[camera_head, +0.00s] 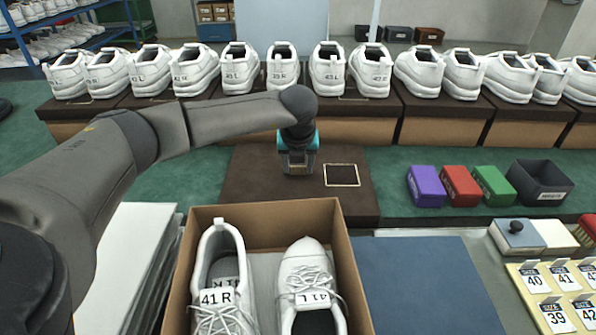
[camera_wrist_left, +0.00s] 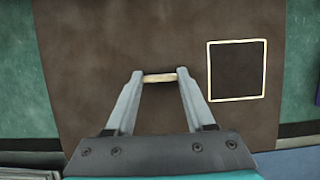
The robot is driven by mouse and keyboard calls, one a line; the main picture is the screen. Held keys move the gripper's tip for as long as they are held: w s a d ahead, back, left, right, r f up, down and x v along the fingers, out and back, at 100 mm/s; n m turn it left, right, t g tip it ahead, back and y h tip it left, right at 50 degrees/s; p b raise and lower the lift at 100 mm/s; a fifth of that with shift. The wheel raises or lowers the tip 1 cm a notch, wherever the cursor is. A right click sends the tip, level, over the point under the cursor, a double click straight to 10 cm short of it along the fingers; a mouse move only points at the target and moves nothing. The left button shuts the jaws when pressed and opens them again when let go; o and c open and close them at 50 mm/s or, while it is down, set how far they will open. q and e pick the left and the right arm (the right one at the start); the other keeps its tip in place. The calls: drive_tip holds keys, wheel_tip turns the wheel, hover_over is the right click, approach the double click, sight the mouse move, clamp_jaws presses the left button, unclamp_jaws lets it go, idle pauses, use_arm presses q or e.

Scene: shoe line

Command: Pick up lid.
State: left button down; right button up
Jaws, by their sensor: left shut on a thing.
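The lid (camera_head: 350,207) looks to be the dark brown panel with a pale square outline, behind the open shoe box; it fills much of the left wrist view (camera_wrist_left: 90,60). My left gripper (camera_head: 297,170) reaches down over its middle. In the left wrist view its fingers (camera_wrist_left: 160,80) are shut on a small tan tab (camera_wrist_left: 159,78) at the panel's centre. Whether the panel is off the table I cannot tell. The open box (camera_head: 342,240) holds two white shoes (camera_head: 222,285), labelled 41 R and 41 L. My right gripper is not in view.
White shoes (camera_head: 240,70) stand in a row on brown boxes at the back. Purple (camera_head: 426,186), red (camera_head: 460,186) and green (camera_head: 493,185) blocks and a dark bin (camera_head: 540,184) are at right. A blue panel (camera_head: 425,285) lies right of the box, pale panels (camera_head: 120,260) left.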

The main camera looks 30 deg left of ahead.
use_arm(q)
drive_tip(key=shift+r, duration=0.15)
drive_tip(key=shift+r, duration=0.5)
wheel_tip(320, 180, up, 13)
drive_tip(key=p, duration=0.4)
wheel_tip(320, 180, up, 5)
hover_over(298, 176)
drive_tip(key=shift+r+p, duration=0.4)
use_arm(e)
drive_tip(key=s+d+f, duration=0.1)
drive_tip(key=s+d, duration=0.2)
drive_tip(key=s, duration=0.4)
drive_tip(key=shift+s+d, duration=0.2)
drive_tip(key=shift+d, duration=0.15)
